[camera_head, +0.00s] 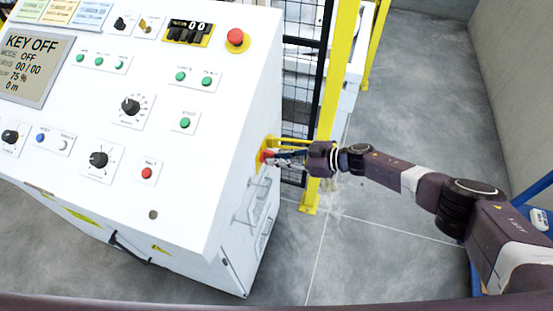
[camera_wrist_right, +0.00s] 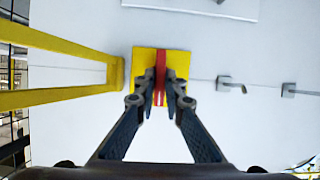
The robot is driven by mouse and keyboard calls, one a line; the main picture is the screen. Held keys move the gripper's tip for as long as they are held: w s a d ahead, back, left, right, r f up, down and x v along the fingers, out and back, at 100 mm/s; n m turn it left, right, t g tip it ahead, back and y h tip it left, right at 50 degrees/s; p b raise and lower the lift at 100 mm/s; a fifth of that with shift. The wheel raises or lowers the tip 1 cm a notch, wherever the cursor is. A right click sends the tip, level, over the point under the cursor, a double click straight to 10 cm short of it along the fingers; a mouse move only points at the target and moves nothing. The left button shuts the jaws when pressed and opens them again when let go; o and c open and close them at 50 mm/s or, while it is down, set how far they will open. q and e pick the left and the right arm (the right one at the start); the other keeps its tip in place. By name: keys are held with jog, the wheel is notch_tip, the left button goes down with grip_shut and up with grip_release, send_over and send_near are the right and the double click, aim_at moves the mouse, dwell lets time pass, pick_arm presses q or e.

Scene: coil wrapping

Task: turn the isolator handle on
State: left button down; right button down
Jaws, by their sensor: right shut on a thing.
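The isolator handle (camera_wrist_right: 160,72) is a red bar on a yellow square plate (camera_wrist_right: 143,60), fixed to the side wall of the white control cabinet (camera_head: 232,150). In the right wrist view the bar lines up with the fingers and looks upright in the picture. My right gripper (camera_wrist_right: 161,92) is shut on the red handle, one finger on each side. In the head view my right gripper (camera_head: 277,156) reaches the cabinet's right side, and red and yellow show at its tips. The fingers partly hide the handle and plate. My left gripper is not in view.
A yellow guard bar (camera_wrist_right: 60,68) stands out from the cabinet wall left of the plate. A yellow post (camera_head: 338,90) and black mesh fence (camera_head: 300,95) stand behind my right gripper. The grey floor (camera_head: 370,255) in front is clear.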

jog(key=shift+w+m, duration=0.1)
jog(key=shift+m, duration=0.2)
dwell(0.4)
jog(key=c, duration=2)
grip_release()
jog(key=v, duration=1.2)
jog(key=shift+w, duration=0.1)
